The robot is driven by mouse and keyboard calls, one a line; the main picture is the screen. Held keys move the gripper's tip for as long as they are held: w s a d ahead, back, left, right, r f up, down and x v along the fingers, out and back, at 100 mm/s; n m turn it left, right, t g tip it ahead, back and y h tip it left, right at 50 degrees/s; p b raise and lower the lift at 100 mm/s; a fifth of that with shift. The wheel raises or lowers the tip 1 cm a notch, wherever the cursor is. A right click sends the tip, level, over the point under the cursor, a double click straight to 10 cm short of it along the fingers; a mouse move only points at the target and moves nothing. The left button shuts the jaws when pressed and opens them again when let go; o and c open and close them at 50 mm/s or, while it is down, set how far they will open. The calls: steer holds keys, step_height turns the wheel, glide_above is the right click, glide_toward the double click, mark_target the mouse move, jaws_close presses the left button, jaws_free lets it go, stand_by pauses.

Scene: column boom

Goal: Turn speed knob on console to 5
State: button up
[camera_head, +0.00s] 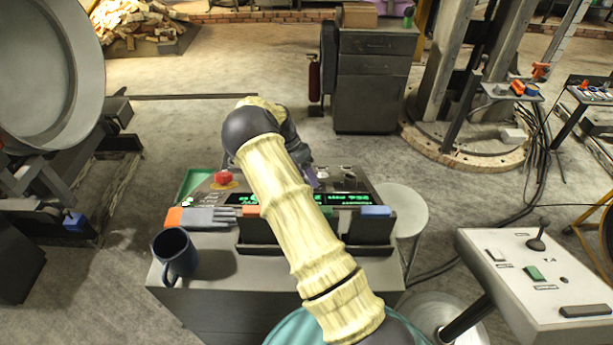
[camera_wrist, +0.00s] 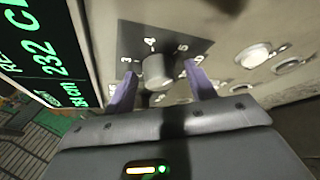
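The speed knob (camera_wrist: 157,72) is a round grey knob on a dark square dial plate with white numbers in the wrist view; I make out 3, 4 and 5. Where its pointer stands is not clear. My gripper (camera_wrist: 163,76) is open, with one purple finger on each side of the knob and visible gaps between. I cannot tell how deep the fingertips reach. In the head view, the console (camera_head: 360,188) is a dark panel with green displays. My arm crosses in front of it and hides the knob. A purple finger of my gripper (camera_head: 311,178) shows there.
A red push button (camera_head: 223,178) sits on the console's left. A dark blue mug (camera_head: 172,262) stands at the front left, beside tools in a rack. A pale round stool (camera_head: 408,207) is at the right. In the wrist view, a lit round button (camera_wrist: 254,56) is right of the dial.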

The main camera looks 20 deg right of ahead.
steer(key=b+v, duration=0.3)
steer(key=v, duration=1.4)
steer(key=shift+a+b, duration=0.15)
steer(key=shift+b, duration=0.15)
steer(key=shift+w+r, duration=0.1)
steer(key=shift+r, duration=0.05)
